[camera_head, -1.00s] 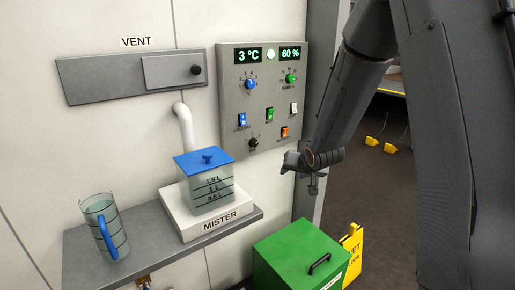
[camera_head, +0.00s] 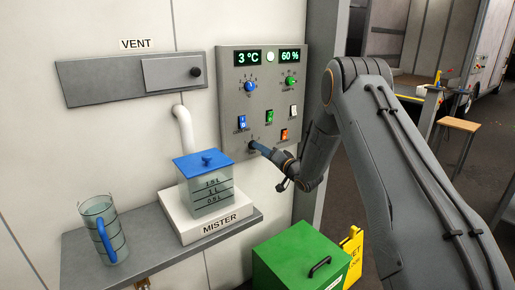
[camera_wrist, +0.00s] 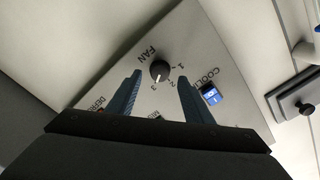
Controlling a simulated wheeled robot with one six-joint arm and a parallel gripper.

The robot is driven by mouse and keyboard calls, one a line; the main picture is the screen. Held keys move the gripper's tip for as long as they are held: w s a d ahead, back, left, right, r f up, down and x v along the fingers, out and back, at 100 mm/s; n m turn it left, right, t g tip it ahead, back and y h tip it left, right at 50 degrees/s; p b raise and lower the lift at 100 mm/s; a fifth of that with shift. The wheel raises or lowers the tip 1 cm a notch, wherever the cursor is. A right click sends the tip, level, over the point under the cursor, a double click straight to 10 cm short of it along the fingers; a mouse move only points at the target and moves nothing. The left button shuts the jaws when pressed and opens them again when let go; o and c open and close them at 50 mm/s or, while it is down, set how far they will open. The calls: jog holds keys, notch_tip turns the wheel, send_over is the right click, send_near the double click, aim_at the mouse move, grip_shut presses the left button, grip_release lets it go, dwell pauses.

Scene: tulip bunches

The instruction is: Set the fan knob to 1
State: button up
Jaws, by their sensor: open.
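The fan knob (camera_wrist: 159,71) is a small round black dial on the grey control panel (camera_head: 231,105). In the wrist view it has the label FAN and the marks 1, 2 and 3 around it, and its white pointer appears to point towards 3. My gripper (camera_wrist: 160,78) is open, with one blue finger on each side of the knob in the picture. I cannot tell if the fingers touch it. In the head view, my gripper (camera_head: 260,149) is at the panel's lower left and covers most of the knob.
The blue cooling switch (camera_wrist: 211,94) is close to the right finger. The panel's displays read 3 °C and 60 %. The lidded mister tank (camera_head: 208,190) and glass jug (camera_head: 103,230) stand on the shelf below. A green box (camera_head: 290,262) stands below the panel.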

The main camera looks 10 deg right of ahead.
jog(key=shift+p+x, duration=0.35)
jog(key=shift+x, duration=1.55)
jog(key=c, duration=1.1)
jog(key=shift+o, duration=0.2)
jog(key=shift+n+b, duration=0.35)
jog(key=shift+n, duration=0.05)
jog(key=n+b, duration=1.7)
jog(key=n, duration=0.6)
jog(key=shift+b, duration=0.4)
